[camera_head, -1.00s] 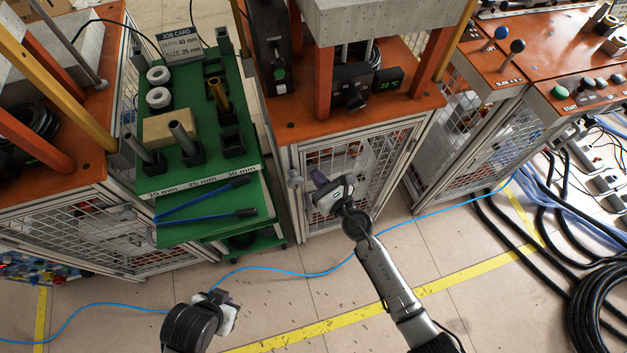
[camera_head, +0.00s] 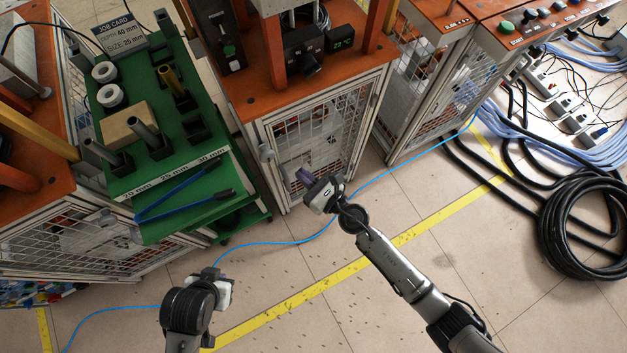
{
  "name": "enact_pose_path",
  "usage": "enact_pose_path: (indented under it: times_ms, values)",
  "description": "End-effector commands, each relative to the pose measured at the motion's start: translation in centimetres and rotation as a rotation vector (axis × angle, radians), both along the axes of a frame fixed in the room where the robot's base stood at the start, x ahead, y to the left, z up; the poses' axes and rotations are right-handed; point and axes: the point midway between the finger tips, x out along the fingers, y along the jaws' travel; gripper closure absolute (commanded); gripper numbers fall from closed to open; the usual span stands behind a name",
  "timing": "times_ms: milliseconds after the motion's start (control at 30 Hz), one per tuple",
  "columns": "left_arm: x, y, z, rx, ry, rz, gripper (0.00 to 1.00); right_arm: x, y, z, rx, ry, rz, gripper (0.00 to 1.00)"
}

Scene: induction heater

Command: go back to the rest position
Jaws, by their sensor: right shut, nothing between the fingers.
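My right gripper (camera_head: 306,180) is in the middle of the head view, in front of the mesh door of the middle machine. It is shut and empty, with its arm coming in from the lower right. My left gripper (camera_head: 222,285) is at the lower left, above the floor. Its fingers are mostly hidden behind its own wrist, so its jaw state does not show.
A green cart (camera_head: 206,164) holds white rings, metal bars and a blue-handled tool. The orange-topped middle machine (camera_head: 262,105) stands beside it. A coiled black cable (camera_head: 556,240) and a blue cable (camera_head: 262,243) lie on the floor. Open floor lies around both arms.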

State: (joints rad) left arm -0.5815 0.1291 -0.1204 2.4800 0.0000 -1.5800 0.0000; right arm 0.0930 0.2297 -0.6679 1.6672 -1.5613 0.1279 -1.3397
Motion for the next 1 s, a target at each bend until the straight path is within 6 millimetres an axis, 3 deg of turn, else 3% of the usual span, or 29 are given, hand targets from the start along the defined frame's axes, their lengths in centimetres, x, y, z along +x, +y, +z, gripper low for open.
enact_pose_path:
  times_ms: [100, 300, 667, 833, 1000]
  values:
    - [0.0, -0.1, 0.2, -0.002, 0.000, 0.001, 1.00, -1.8, -0.9, 0.0, 0.001, 0.001, 0.000, 1.00]
    - [0.1, -0.3, 0.2, -0.009, -0.001, 0.007, 1.00, -3.7, -1.8, 0.0, 0.001, -0.001, 0.000, 1.00]
    - [0.1, -0.4, 0.2, -0.014, -0.001, 0.010, 1.00, -4.4, -2.2, 0.1, 0.050, 0.048, -0.002, 1.00]
    - [0.1, -0.3, 0.2, -0.010, -0.002, 0.008, 1.00, -2.4, -4.6, 0.6, 0.324, 0.226, -0.189, 1.00]
    - [0.1, -0.1, 0.2, -0.005, -0.001, 0.004, 1.00, -0.1, -9.8, 2.1, 0.907, 0.490, -0.511, 1.00]
